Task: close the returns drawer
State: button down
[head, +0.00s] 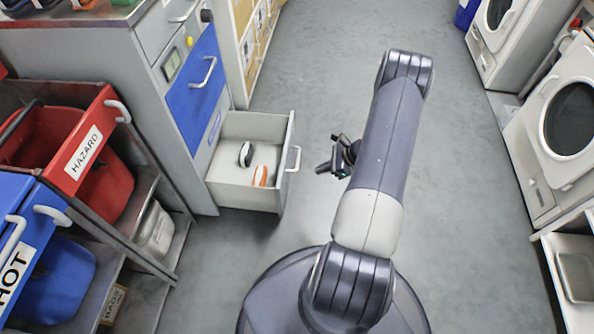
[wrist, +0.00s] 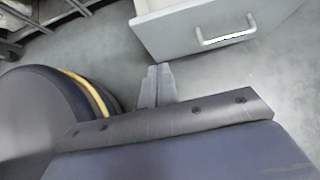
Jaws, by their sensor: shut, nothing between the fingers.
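The returns drawer (head: 244,197) is the light grey bottom drawer of the cabinet, pulled well out. It holds a black-and-white item (head: 246,154) and an orange-and-white item (head: 261,176). Its front carries a pale bar handle (head: 295,159), which also shows in the wrist view (wrist: 226,38). My gripper (head: 322,169) is to the right of the drawer front, apart from the handle. In the wrist view my gripper (wrist: 158,70) has its fingers together and empty, with the drawer front (wrist: 190,28) beyond them.
Above the open drawer is a closed blue drawer (head: 195,88). At left stand a red HAZARD bin (head: 95,140) and a blue HOT bin (head: 30,230) on a rack. White machines (head: 560,130) line the right side. The grey floor (head: 470,200) between is clear.

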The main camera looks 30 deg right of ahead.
jog(key=a+r+b+x, duration=0.1)
jog(key=x, duration=0.5)
jog(key=w+r+b+x, duration=0.1)
jog(key=b+x, duration=0.1)
jog(key=x, duration=0.4)
jog(key=shift+w+a+f, duration=0.25)
jog(key=shift+a+f, duration=0.05)
jog(key=shift+a, duration=0.3)
jog(key=w+a+b, duration=0.3)
jog(key=w+a, duration=0.3)
jog(key=a, duration=0.3)
jog(key=w+a+b, duration=0.3)
jog(key=w+a, duration=0.4)
jog(key=a, duration=0.3)
jog(key=shift+a, duration=0.3)
jog(key=shift+d, duration=0.1)
